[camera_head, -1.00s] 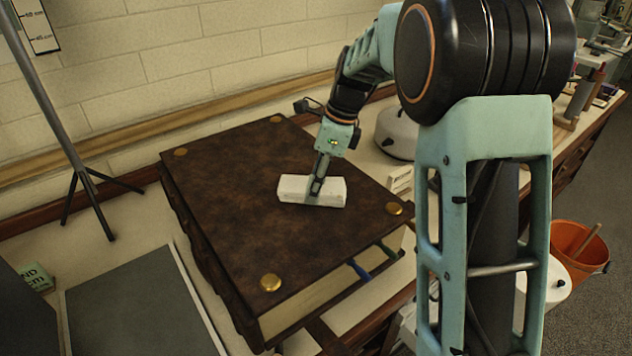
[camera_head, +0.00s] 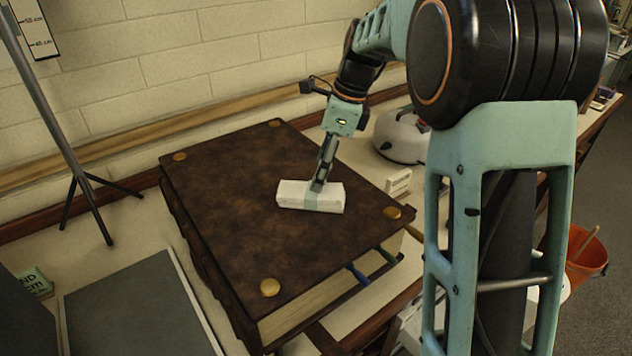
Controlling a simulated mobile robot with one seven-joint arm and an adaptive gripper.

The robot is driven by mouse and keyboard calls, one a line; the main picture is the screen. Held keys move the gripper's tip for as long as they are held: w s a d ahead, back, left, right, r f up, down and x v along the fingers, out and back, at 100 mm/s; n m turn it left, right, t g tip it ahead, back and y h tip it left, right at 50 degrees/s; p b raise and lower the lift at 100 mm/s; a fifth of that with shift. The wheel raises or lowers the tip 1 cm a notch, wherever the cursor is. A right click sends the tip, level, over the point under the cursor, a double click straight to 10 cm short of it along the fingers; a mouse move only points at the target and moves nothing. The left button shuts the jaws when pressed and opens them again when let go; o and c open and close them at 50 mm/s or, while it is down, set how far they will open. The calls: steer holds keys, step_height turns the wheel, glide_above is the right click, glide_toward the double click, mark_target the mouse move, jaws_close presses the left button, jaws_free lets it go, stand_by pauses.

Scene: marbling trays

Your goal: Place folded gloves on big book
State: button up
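The folded gloves (camera_head: 294,195) are a white, flat bundle with a grey-green band around the middle. They lie on the brown leather cover of the big book (camera_head: 235,235), right of its middle. My gripper (camera_head: 318,185) is just above the bundle's far upper edge, its fingertips at or very near the band. Its fingers look close together, but I cannot tell whether they still touch or hold the gloves.
Brass studs (camera_head: 270,287) mark the book's corners. A dark tray (camera_head: 135,315) lies to the left, near a tripod stand (camera_head: 85,180). A white rounded appliance (camera_head: 402,138) and a small card (camera_head: 398,183) are at right. An orange bucket (camera_head: 588,258) stands beyond.

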mark_target(328, 191)
steer(key=v, duration=0.6)
steer(key=shift+r, duration=0.15)
